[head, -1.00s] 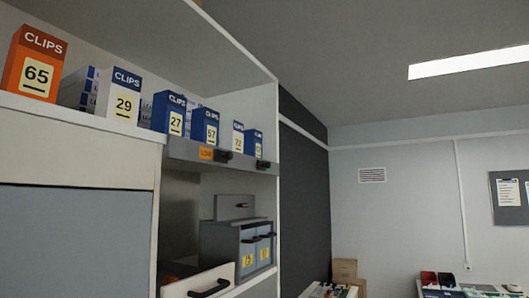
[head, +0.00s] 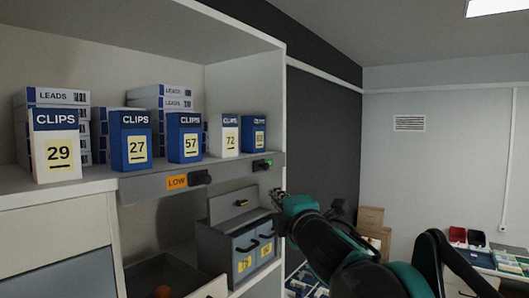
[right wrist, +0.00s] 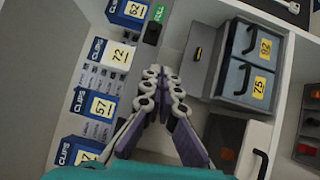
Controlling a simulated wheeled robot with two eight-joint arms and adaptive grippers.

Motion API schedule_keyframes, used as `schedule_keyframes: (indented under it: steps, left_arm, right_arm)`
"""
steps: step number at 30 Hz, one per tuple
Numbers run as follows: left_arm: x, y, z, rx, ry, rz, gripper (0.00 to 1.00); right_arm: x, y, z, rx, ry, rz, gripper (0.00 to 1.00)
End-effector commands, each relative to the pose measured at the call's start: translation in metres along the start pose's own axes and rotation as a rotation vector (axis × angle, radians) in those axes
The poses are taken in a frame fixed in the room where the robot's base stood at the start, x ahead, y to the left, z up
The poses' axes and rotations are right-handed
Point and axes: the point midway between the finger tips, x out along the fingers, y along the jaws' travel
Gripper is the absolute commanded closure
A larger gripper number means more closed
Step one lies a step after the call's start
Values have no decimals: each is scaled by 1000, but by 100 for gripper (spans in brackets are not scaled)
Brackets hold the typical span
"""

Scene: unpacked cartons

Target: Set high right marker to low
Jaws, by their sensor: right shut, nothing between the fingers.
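The high right marker is a black knob (head: 259,165) on the grey rail (head: 225,170) along the upper shelf's front edge. Beside it is a small green tag (head: 268,162). In the right wrist view the knob (right wrist: 152,34) sits by the tag (right wrist: 159,13), which reads FULL. My right gripper (head: 278,198) is shut and empty, below and slightly right of the marker in the head view. In the right wrist view its fingertips (right wrist: 161,72) are close together, apart from the knob. My left gripper is not in view.
The left marker (head: 200,178) on the same rail has an orange LOW tag (head: 177,182). Several CLIPS boxes (head: 185,140) stand just above the rail. Below are a grey drawer unit (head: 217,245) and an open drawer (head: 165,275). The cabinet's side panel (head: 287,90) is close to my gripper.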

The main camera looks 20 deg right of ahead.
Motion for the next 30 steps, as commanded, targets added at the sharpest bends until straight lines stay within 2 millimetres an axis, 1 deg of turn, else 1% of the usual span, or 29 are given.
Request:
schedule_keyframes:
  steps: [1, 3, 14, 17, 20, 23, 30]
  left_arm:
    - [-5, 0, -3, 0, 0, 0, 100]
    - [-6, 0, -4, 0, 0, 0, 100]
    - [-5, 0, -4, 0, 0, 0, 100]
    - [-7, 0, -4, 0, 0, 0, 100]
    - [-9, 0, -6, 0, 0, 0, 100]
    - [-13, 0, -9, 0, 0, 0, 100]
    - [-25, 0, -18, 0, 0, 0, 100]
  right_arm:
    - [2, 11, -1, -19, 9, 7, 100]
    - [3, 16, -3, -35, 18, 13, 100]
    - [3, 16, -4, -41, 21, 16, 100]
    - [8, 16, -4, -40, 21, 16, 100]
    - [19, 17, -4, -41, 22, 15, 100]
    - [38, 18, -4, -39, 22, 16, 100]
    - [90, 20, -5, -40, 22, 16, 100]
